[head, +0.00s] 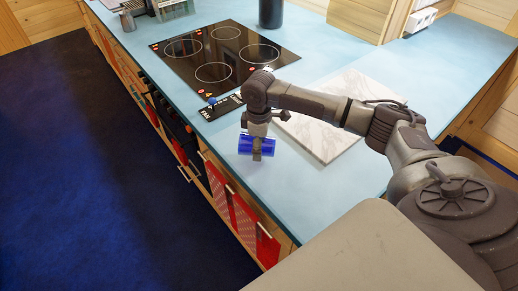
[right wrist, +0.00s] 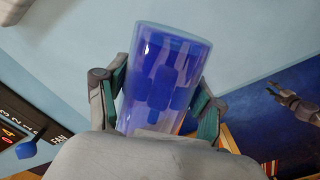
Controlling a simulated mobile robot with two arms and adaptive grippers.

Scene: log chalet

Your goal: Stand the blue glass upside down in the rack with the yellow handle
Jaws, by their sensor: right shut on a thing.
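The blue glass (head: 258,145) is see-through and held on its side, its long axis running left to right in the head view, near the counter's front edge. My right gripper (head: 257,150) is shut around its middle. In the right wrist view the glass (right wrist: 166,75) sits between both fingers of the right gripper (right wrist: 160,95). I cannot tell which end is its mouth. A rack-like thing (head: 174,8) stands at the counter's far left end, cut by the frame; no yellow handle can be made out. My left gripper (right wrist: 290,100) shows small at the right wrist view's right edge.
A black hob (head: 225,60) with a blue knob (head: 212,101) lies beyond the gripper. A pale marble board (head: 325,120) lies on the light blue counter (head: 300,195) to the right. A dark canister (head: 271,14) stands behind the hob.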

